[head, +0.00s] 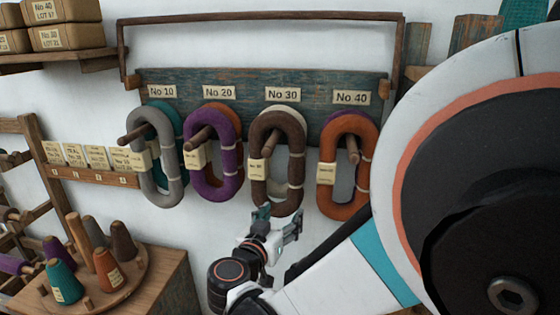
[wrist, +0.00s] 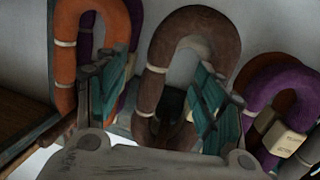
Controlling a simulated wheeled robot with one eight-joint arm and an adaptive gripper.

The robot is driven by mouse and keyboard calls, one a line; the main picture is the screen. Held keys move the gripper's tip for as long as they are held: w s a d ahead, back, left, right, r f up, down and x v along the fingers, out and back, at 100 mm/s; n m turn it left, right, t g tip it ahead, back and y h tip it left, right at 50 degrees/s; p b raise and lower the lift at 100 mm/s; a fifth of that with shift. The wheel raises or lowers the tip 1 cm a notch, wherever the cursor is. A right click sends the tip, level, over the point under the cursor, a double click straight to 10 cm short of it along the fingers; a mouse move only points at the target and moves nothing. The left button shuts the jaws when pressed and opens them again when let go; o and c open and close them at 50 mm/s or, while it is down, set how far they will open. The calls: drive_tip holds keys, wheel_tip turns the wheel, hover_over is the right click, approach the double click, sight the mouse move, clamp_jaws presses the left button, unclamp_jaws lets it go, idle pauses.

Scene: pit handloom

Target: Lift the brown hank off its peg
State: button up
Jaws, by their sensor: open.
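The brown hank (head: 296,170) hangs on its peg (head: 269,143) under the No 30 label, with a paper tag on its left side. A cream hank (head: 284,108) shows behind it. My gripper (head: 281,216) is open and empty, just below the hank's lower end in the head view. In the wrist view the brown hank (wrist: 208,24) fills the middle as an arch. My teal-padded fingers (wrist: 165,95) stand apart, with one leg of the hank seen between them. I cannot tell whether they touch it.
A purple hank (head: 231,160) hangs left of the brown one and an orange hank (head: 332,198) right, both close by. A grey hank (head: 173,150) is farther left. Cones of yarn (head: 107,268) stand on a round wooden board at lower left.

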sight(293, 190)
drive_tip(key=shift+t+h, duration=0.3)
drive_tip(key=shift+t, duration=0.4)
drive_tip(key=w, duration=0.2)
drive_tip(key=w+d+r, duration=0.1)
drive_tip(key=w, duration=0.1)
drive_tip(key=w+d+r, duration=0.1)
drive_tip(key=w, duration=0.1)
drive_tip(key=shift+w+d+r+p, duration=0.15)
drive_tip(key=shift+w+d+p, duration=0.1)
drive_tip(key=shift+w+p, duration=0.1)
drive_tip(key=shift+f+p+x, duration=0.15)
drive_tip(key=shift+x, duration=1.3)
drive_tip(key=shift+f+p+x, duration=0.1)
drive_tip(key=shift+p+x, duration=0.05)
drive_tip(key=shift+x, duration=1.3)
drive_tip(key=shift+a, duration=0.1)
drive_tip(key=shift+c, duration=0.6)
drive_tip(key=c, duration=1.2)
